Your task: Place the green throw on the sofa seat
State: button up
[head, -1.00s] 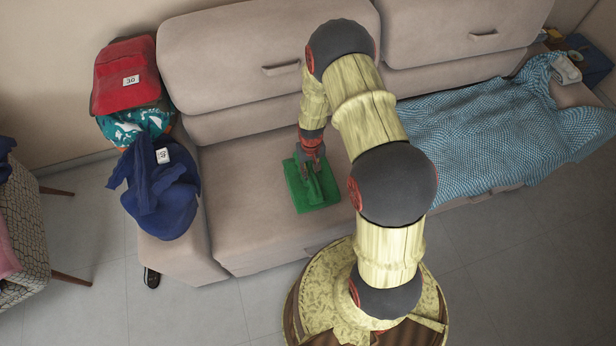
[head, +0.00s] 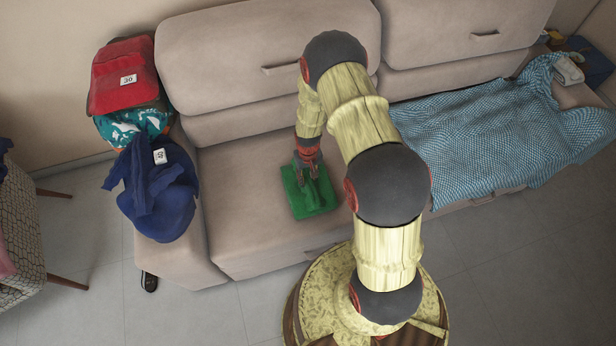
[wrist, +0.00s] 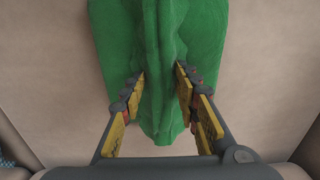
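The green throw (head: 318,202) is a small folded pad with a raised ridge along its middle. It lies on or just above the sofa seat (head: 245,215), in front of the left backrest; the exact contact is hard to see. My gripper (head: 308,172) points down over it. The flat sides of the throw spread out past the fingers.
A blue patterned blanket (head: 500,135) covers the right part of the sofa. A red backpack (head: 122,78), a teal cloth (head: 130,125) and a dark blue garment (head: 165,200) are piled on the left armrest. The seat left of the throw is bare. A patterned chair (head: 20,235) stands at far left.

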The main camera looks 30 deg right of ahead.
jog(key=shift+o, duration=1)
jog(key=s+a+r+t+p, duration=0.1)
jog(key=a+r+p, duration=0.1)
jog(key=r, duration=1.8)
jog(key=s+a+r+t+p, duration=0.1)
jog(key=a+r+t+p, duration=0.15)
jog(key=r, duration=1.75)
jog(key=s+a+r+n+t, duration=0.1)
jog(key=s+a+r, duration=0.2)
jog(key=s+r, duration=0.5)
jog(key=s+a+r+n+t, duration=0.1)
jog(key=s+a+r, duration=0.1)
jog(key=s+r, duration=0.7)
jog(key=shift+s+a, duration=0.4)
jog(key=shift+s, duration=0.85)
